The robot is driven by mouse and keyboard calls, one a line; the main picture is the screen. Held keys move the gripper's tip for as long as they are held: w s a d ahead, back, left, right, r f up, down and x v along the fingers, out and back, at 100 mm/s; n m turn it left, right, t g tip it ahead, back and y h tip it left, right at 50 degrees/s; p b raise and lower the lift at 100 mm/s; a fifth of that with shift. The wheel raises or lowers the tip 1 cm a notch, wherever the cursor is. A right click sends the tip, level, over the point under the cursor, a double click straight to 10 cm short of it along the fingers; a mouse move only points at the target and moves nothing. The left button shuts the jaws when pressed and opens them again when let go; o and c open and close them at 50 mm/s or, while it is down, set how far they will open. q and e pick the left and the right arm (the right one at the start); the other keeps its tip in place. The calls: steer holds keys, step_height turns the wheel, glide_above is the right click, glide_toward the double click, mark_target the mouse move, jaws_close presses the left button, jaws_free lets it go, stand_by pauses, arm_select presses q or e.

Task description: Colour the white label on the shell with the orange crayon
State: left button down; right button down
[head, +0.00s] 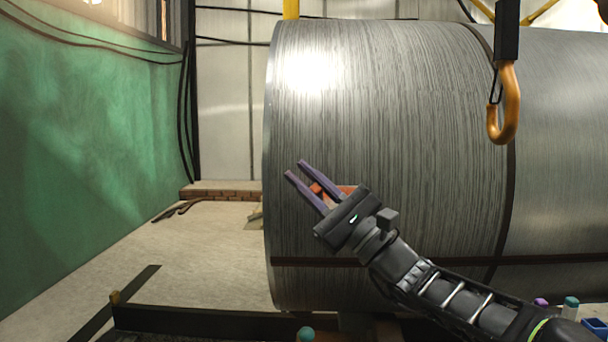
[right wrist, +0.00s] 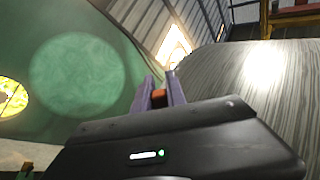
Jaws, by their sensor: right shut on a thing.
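The shell (head: 400,120) is a large grey cylinder with a streaky surface, lying on its side across the middle and right of the head view. It also shows at the right in the right wrist view (right wrist: 225,85). My right gripper (head: 296,169) is in front of the shell's left part, its purple fingers pointing up and left. It is shut on the orange crayon (right wrist: 159,98), of which only a small part shows between the fingers. I see no white label in either view. My left gripper is not in view.
An orange hooked handle (head: 510,110) hangs at the upper right before the shell. A green wall (head: 90,150) stands at the left, with pale floor (head: 215,245) beside it. Dark straps (head: 320,261) cross the shell. Small coloured items (head: 571,307) stand at the lower right.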

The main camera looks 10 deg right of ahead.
steer(key=shift+w+d+p, duration=0.15)
steer(key=shift+w+p, duration=0.15)
steer(key=shift+w, duration=0.35)
stand_by(0.6)
steer(key=shift+d, duration=0.1)
steer(key=d, duration=0.2)
steer(key=s+d, duration=0.1)
steer(key=d, duration=0.1)
steer(key=shift+s+b, duration=0.1)
steer(key=shift+b, duration=0.25)
steer(key=d, duration=0.2)
steer(key=s+d, duration=0.1)
steer(key=d, duration=0.1)
steer(key=shift+d, duration=0.1)
stand_by(0.5)
steer(key=shift+b, duration=0.3)
